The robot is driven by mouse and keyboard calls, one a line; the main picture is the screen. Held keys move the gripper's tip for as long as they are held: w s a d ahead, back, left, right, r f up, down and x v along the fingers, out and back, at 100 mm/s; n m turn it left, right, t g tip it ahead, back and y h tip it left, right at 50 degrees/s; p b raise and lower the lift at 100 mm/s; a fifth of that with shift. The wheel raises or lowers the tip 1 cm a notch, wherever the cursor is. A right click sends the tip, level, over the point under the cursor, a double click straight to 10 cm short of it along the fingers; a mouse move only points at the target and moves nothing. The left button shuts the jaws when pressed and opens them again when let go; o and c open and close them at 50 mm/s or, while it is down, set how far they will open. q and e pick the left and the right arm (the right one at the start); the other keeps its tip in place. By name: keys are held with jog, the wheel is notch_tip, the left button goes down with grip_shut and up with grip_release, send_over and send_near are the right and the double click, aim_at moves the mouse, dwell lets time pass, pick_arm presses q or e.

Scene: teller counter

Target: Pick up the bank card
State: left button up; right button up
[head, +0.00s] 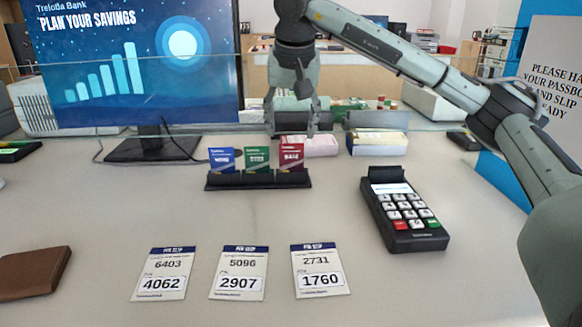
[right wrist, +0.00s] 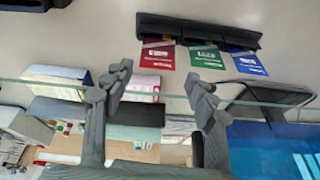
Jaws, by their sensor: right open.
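A black card holder (head: 258,181) stands mid-counter with three upright cards: a blue card (head: 222,159) at left, a green card (head: 256,159) in the middle and a red card (head: 291,156) at right. In the right wrist view the order is reversed: red card (right wrist: 158,57), green card (right wrist: 206,58), blue card (right wrist: 247,64). My right gripper (head: 291,130) is open and empty, pointing down; in the head view it appears just above the red card. In the right wrist view its fingertips (right wrist: 157,75) are spread apart, clear of the cards. My left gripper is out of view.
A card terminal (head: 404,214) stands right of the holder. Three PIN slips (head: 238,272) lie in front, and a brown wallet (head: 34,273) at front left. A monitor (head: 140,65) stands at back left. A clear glass panel (head: 420,122) runs behind the holder.

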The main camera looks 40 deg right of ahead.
aim_at(292, 151)
jog(key=shift+n, duration=0.6)
jog(key=x, duration=0.7)
jog(key=shift+d+f, duration=0.25)
jog(key=shift+f, duration=0.1)
jog(key=shift+c, duration=0.6)
jog(key=c, duration=0.3)
